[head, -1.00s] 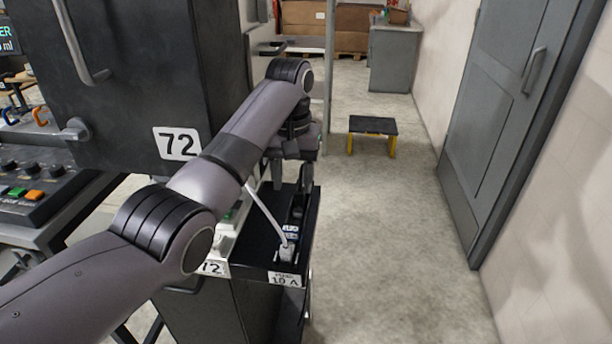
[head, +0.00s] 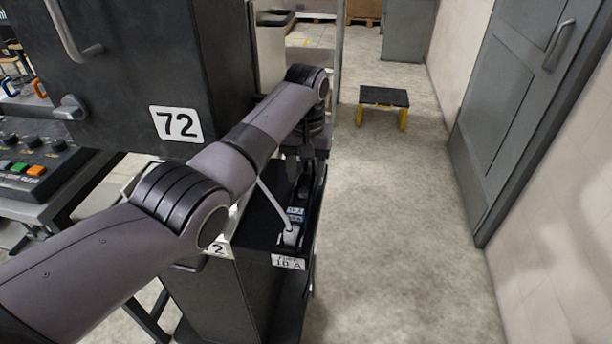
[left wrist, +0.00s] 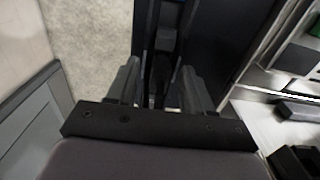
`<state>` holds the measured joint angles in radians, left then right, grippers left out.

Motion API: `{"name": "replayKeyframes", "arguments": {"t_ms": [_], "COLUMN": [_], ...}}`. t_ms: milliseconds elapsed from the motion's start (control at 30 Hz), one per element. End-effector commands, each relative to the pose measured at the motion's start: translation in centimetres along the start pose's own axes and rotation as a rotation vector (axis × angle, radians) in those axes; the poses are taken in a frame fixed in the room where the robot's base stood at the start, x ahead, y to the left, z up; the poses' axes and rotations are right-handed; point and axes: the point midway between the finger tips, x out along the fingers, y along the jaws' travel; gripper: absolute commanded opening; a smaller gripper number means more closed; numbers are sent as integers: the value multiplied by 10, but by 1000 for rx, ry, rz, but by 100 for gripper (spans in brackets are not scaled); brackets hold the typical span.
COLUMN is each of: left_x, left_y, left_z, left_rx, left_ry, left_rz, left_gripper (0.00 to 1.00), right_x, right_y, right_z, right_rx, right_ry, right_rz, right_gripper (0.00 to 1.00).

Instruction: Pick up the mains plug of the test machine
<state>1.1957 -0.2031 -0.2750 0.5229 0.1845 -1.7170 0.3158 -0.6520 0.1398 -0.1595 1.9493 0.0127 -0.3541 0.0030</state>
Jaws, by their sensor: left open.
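A pale grey-white plug (head: 290,236) with a white cable (head: 272,205) stands at the near end of a narrow black strip on top of a dark cabinet (head: 228,290), above a label reading 10 A (head: 288,262). The cable runs up behind my left arm. My left gripper (head: 303,178) points down over the far part of the strip, beyond the pale plug and apart from it. In the left wrist view its open fingers (left wrist: 158,88) stand either side of a dark upright shape, too dim to identify. My right gripper is out of view.
A tall dark cabinet marked 72 (head: 176,124) stands close on the left, beside a control panel with knobs and coloured buttons (head: 38,165). A black-topped yellow step stool (head: 383,98) stands on the floor. A grey door (head: 520,100) is on the right. The floor between is clear.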

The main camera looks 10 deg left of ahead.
Motion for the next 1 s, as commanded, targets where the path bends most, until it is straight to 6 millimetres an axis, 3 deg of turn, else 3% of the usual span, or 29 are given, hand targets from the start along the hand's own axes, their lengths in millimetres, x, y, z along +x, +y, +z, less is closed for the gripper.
{"name": "replayKeyframes", "arguments": {"t_ms": [133,300,667,1000], "left_x": [0,0,-7,-71], "left_y": [0,0,0,0], "left_z": [0,0,-1,-1], "left_rx": [0,0,0,-1], "left_ry": [0,0,2,5], "left_rz": [0,0,0,1], "left_gripper": [51,0,0,0], "right_x": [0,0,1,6], "right_y": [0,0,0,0], "right_z": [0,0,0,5], "right_rx": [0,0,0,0], "right_ry": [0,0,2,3], "right_rz": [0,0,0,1], "right_gripper": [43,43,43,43]}}
